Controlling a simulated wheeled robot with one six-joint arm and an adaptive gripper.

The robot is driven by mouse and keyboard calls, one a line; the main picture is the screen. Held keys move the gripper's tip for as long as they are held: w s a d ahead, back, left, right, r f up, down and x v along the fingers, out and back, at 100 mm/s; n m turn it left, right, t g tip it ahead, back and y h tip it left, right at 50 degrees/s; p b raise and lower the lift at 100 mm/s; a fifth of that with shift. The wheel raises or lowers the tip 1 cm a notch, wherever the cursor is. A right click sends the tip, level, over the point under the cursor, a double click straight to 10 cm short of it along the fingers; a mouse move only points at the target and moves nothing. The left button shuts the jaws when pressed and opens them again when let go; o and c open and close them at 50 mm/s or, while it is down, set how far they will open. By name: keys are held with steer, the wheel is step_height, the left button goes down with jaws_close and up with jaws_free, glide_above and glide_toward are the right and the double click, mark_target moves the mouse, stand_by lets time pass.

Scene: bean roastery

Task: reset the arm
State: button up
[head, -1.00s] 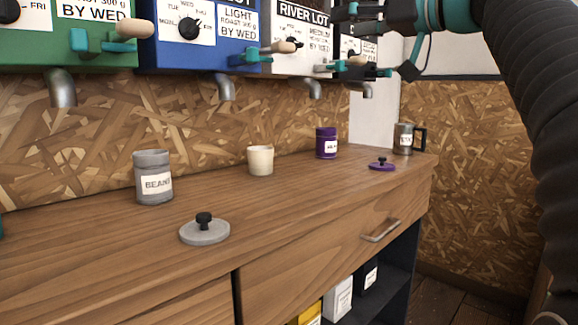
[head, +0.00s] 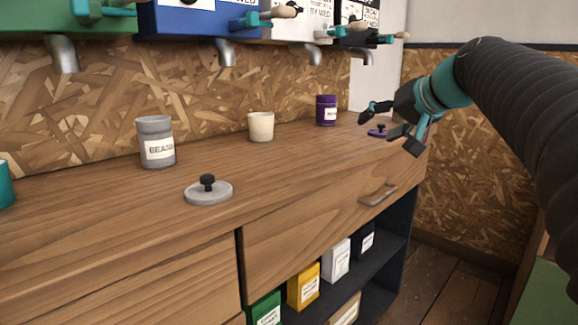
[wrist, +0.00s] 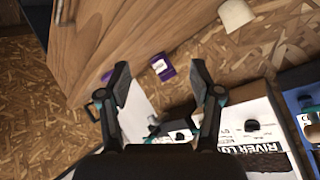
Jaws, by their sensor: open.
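My gripper (head: 385,120) is open and empty, held in front of the right end of the wooden counter (head: 300,165) in the head view. Its fingers also show in the wrist view (wrist: 165,78), spread apart with nothing between them. In the head view it partly covers the purple lid (head: 377,133), and the steel mug is hidden behind my arm. The purple canister (head: 326,110) stands upright on the counter to the left of the gripper; it also shows in the wrist view (wrist: 163,67).
A grey beans canister (head: 156,142), a grey lid (head: 209,192) and a cream cup (head: 261,126) stand on the counter. Dispensers with spouts, including a blue one (head: 195,22), hang above. Bags, one yellow (head: 304,287), sit on the shelf below the drawer handle (head: 378,194).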

steer(key=s+a+f+n+g+h+p, duration=0.1)
steer(key=s+f+g+h, duration=0.3)
steer(key=s+f, duration=2.4)
steer(key=shift+s+a+n+g+h+p, duration=0.4)
steer(key=shift+a+h+p, duration=0.1)
steer(key=shift+a+p, duration=0.3)
